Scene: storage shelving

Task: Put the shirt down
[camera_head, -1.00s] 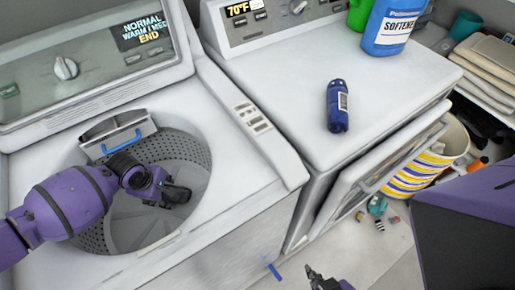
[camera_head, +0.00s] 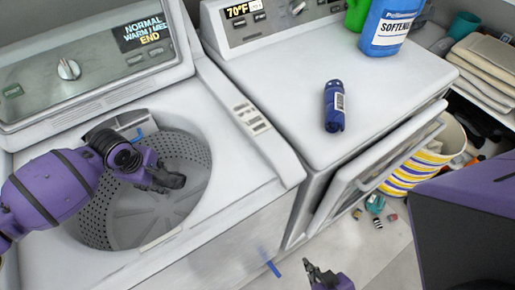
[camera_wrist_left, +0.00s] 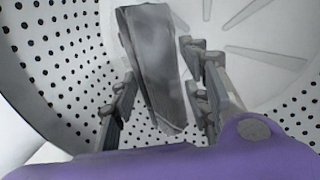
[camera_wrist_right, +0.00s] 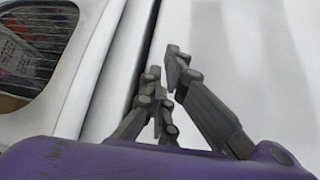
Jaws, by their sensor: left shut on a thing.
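The shirt appears as a rolled grey bundle (camera_wrist_left: 152,65) between the two fingers of my left gripper (camera_wrist_left: 155,90) in the left wrist view. My left gripper (camera_head: 168,180) is shut on it inside the open drum of the washer (camera_head: 128,228). In the head view I cannot make the shirt out apart from the dark fingers. My right gripper (camera_head: 318,274) is low in front of the machines. In the right wrist view its fingertips (camera_wrist_right: 163,68) are close together with nothing seen between them, and I cannot tell if they are shut.
A dryer (camera_head: 290,105) with its front door (camera_head: 385,165) open stands right of the washer. A blue rolled item (camera_head: 334,107) and a softener bottle (camera_head: 387,30) are on its top. A yellow-striped basket (camera_head: 425,165) and small items lie on the floor at right.

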